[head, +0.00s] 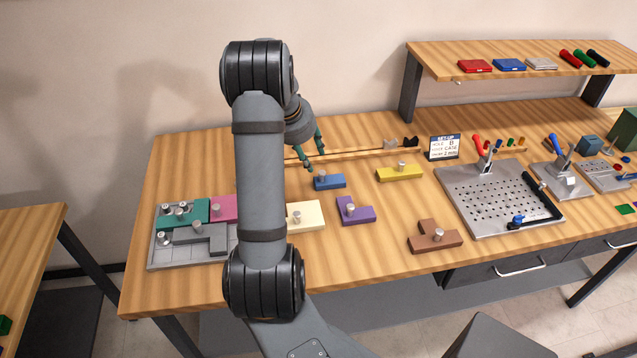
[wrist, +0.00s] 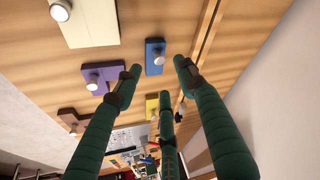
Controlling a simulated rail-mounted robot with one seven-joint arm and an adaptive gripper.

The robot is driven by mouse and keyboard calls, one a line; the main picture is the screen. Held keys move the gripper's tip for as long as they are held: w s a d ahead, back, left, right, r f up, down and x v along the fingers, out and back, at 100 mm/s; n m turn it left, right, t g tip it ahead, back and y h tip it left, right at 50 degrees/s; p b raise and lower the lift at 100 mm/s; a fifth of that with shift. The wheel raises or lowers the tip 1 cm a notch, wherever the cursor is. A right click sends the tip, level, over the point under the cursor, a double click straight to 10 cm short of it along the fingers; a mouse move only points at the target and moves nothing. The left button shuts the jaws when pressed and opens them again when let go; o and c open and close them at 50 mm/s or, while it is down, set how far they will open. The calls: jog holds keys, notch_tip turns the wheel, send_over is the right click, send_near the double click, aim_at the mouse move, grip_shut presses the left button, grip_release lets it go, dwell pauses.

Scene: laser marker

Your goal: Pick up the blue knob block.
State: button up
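The blue knob block (head: 330,182) lies flat on the wooden table with its grey knob up. In the wrist view the blue block (wrist: 152,54) shows between the fingertips. My gripper (head: 317,161) is above the table, close to the block in the head view. Its green fingers are spread apart with nothing between them. The wrist view shows several fingers of my gripper (wrist: 157,69) framing the block, apart from it as far as I can tell. The exact height is unclear.
A cream block (head: 306,216), purple block (head: 356,211), yellow block (head: 399,173) and brown block (head: 433,237) lie around it. A grey tray (head: 165,254) holds teal, pink and grey pieces, partly hidden by my arm. A wooden strip (head: 345,153) runs behind the blue block.

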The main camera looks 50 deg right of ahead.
aim_at(321, 173)
jog(key=x, duration=0.3)
jog(key=s+p+x, duration=0.1)
jog(key=x, duration=0.1)
jog(key=shift+d, duration=0.4)
jog(key=p+x, duration=0.1)
jog(key=x, duration=0.4)
jog(key=shift+w+f+p, duration=0.15)
jog(key=shift+p, duration=0.25)
jog(key=shift+a, duration=0.1)
jog(key=shift+c, duration=0.5)
grip_shut()
